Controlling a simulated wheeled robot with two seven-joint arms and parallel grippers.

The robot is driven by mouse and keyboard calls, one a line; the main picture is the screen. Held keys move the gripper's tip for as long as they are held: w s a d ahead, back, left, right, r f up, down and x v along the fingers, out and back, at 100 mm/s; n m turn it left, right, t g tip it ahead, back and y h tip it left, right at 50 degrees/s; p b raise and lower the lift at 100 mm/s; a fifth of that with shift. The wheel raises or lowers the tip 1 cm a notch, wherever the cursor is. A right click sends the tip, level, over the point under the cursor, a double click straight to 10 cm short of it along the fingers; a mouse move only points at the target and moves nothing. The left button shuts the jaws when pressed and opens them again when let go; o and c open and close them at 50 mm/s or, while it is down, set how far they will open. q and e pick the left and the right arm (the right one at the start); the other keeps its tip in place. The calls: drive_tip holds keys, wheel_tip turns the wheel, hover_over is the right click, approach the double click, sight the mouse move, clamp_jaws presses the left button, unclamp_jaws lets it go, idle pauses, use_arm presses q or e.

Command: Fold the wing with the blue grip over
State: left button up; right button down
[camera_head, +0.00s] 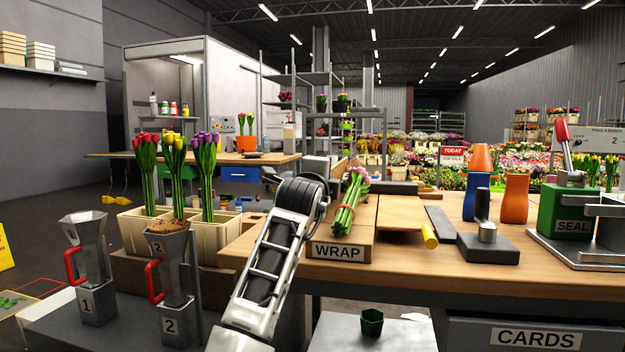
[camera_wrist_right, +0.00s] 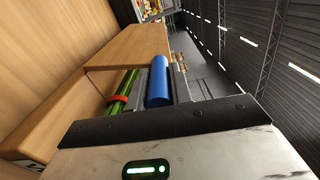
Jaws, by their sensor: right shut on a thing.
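The wrap station (camera_head: 338,251), marked WRAP, is at the front of the wooden bench. A bunch of pink-purple tulips (camera_head: 350,203) lies on it, stems towards me. A flat wooden wing with a yellow grip (camera_head: 430,236) lies to its right. In the right wrist view the blue grip (camera_wrist_right: 159,82) is between the jaws of my right gripper (camera_wrist_right: 165,86), which is shut on it. A wooden panel (camera_wrist_right: 130,47) is beside the grip. Green stems with a red band (camera_wrist_right: 118,98) are close by. My arm hides the blue grip in the head view. My left gripper is not in view.
A grey stand with a dark block (camera_head: 488,246), blue and orange vases (camera_head: 515,198) and the green SEAL press (camera_head: 565,212) stand right on the bench. A small green pot (camera_head: 372,322) is below.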

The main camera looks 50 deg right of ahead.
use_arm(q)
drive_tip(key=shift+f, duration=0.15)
use_arm(e)
drive_tip(key=shift+s, duration=0.1)
drive_tip(key=c, duration=1.3)
unclamp_jaws()
drive_tip(key=shift+d, duration=0.1)
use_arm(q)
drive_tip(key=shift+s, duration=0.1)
use_arm(e)
drive_tip(key=shift+o, duration=0.2)
drive_tip(key=shift+s+a, duration=0.15)
drive_tip(key=shift+a, duration=0.25)
use_arm(q)
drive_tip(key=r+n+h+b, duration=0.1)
drive_tip(key=b, duration=0.2)
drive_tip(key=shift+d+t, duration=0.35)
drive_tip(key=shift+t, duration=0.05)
use_arm(e)
drive_tip(key=v, duration=1.5)
drive_tip(key=shift+s, duration=0.1)
